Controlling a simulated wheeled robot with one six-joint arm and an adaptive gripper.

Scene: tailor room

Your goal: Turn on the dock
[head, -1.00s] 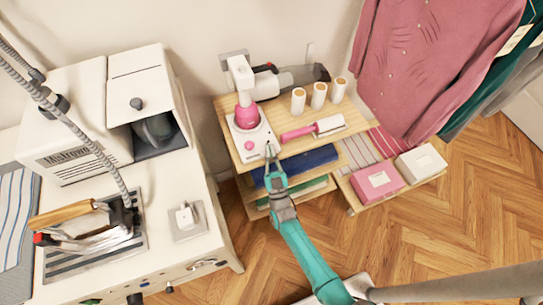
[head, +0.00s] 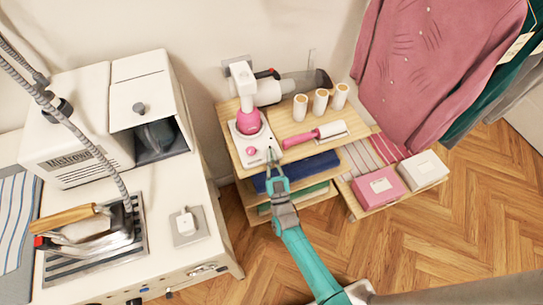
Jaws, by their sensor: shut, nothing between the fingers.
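The dock is a white base (head: 243,156) with a pink round button (head: 251,150) on its front part, on the left of a wooden shelf top. A pink and white handheld device (head: 247,115) stands upright at its rear. My gripper (head: 273,155) is shut and empty. Its tips are at the front right edge of the dock, to the right of the pink button. From this view I cannot tell whether the tips touch the dock.
A pink-handled lint roller (head: 316,134) lies to the right of the dock, with several white rolls (head: 320,102) behind it. A grey handheld vacuum (head: 299,86) lies at the back. Pink and white boxes (head: 380,187) sit on the lower shelf. A white ironing station (head: 190,270) stands left.

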